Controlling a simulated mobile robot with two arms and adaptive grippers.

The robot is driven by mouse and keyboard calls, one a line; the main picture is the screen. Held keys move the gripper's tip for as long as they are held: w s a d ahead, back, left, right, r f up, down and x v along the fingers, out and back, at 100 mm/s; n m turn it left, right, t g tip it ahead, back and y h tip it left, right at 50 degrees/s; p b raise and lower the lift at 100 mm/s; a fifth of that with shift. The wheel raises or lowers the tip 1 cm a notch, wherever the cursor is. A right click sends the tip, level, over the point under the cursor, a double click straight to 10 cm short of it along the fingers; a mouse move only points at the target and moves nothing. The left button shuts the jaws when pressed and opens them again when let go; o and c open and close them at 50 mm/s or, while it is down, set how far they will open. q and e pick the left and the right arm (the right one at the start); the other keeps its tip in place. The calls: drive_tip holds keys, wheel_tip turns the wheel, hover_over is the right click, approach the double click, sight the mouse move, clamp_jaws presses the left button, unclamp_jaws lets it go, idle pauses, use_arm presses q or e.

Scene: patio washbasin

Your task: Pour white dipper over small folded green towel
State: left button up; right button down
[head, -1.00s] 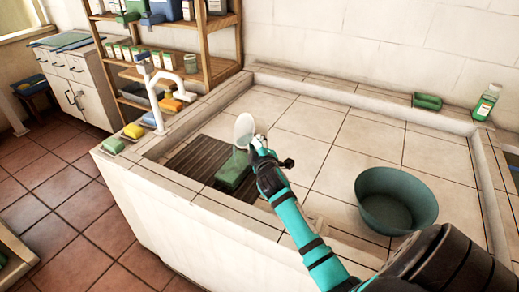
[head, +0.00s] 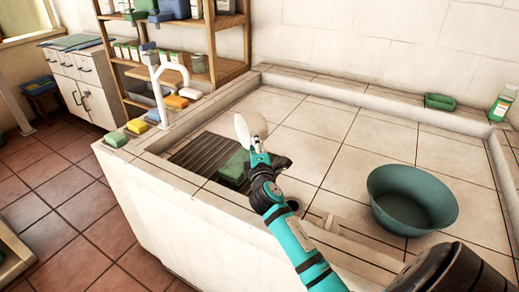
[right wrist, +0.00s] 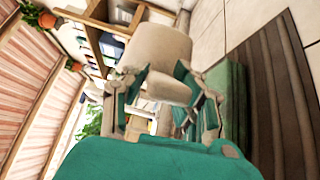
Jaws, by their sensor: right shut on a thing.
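The white dipper (head: 252,129) is held by my right gripper (head: 259,152), above the dark slatted rack (head: 193,158) in the basin. In the right wrist view the dipper (right wrist: 158,62) shows between the two fingers, lying sideways in that picture. A folded green towel (head: 234,166) lies on the rack, just below the dipper and partly hidden by my gripper. It also shows in the right wrist view (right wrist: 234,95), beside the right finger. I cannot tell whether water leaves the dipper. My left gripper is not in view.
A green bowl (head: 412,200) stands on the basin tiles at right. Another green item (head: 440,101) and a bottle (head: 501,103) are on the back ledge. The tiles behind the rack are clear.

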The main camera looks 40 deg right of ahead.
drive_tip(key=shift+w+a+f+n+t+b, duration=0.15)
drive_tip(key=shift+a+n+b, duration=0.1)
drive_tip(key=shift+n+b, duration=0.25)
drive_tip(key=shift+s+a+f+n+t+b, duration=0.15)
drive_tip(key=shift+a+n+b, duration=0.1)
drive_tip(key=shift+n+b, duration=0.2)
drive_tip(key=shift+w+r, duration=0.1)
idle(0.7)
